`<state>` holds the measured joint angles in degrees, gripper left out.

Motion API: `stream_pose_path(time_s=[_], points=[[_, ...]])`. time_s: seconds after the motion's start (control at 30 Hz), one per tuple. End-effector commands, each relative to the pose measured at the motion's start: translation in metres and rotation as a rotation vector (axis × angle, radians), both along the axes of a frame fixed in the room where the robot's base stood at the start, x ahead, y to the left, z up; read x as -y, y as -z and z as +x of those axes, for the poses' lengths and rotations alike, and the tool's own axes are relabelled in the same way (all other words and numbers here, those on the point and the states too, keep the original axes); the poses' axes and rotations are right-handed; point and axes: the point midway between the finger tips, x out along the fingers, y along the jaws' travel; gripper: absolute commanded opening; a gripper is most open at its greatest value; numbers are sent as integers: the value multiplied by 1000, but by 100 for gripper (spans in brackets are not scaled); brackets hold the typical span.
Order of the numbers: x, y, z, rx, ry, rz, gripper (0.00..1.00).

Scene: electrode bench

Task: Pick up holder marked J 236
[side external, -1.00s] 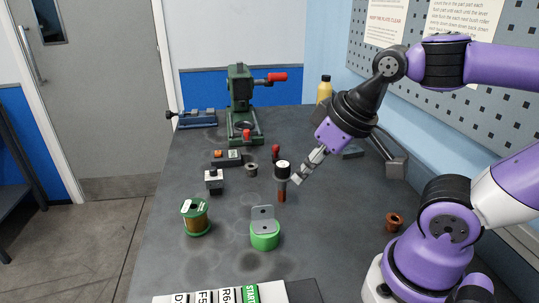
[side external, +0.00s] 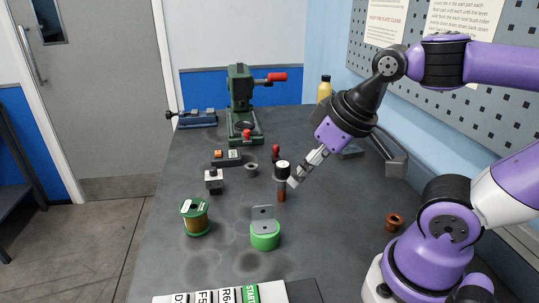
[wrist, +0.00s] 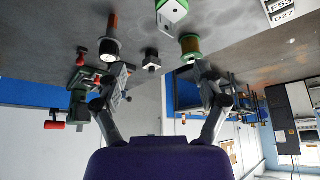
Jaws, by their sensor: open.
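A dark upright cylinder with a pale top (side external: 283,169) and a copper-brown lower end stands on the bench; it looks like an electrode holder. No J 236 marking is readable on it. In the wrist view, the cylinder (wrist: 108,49) shows close to the left finger, not between the fingertips. My gripper (side external: 298,176) is right beside the cylinder, to its right in the side view, tilted down. In the wrist view my gripper (wrist: 161,78) has its fingers wide apart with nothing between them. Whether a finger touches the cylinder cannot be told.
A red-knobbed part (side external: 276,153) stands just behind the cylinder. A green press (side external: 240,100) stands at the back. A copper-brown ring (side external: 394,223) lies at right.

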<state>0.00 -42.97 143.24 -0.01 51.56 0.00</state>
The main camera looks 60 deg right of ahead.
Motion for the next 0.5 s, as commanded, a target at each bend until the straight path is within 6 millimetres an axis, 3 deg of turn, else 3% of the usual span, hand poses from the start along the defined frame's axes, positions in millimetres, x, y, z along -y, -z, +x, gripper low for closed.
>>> stream_pose_path(time_s=[0.37,0.5], points=[[0,0,0,0,0,0,98],[0,-4,11,-2,-15,-4,98]])
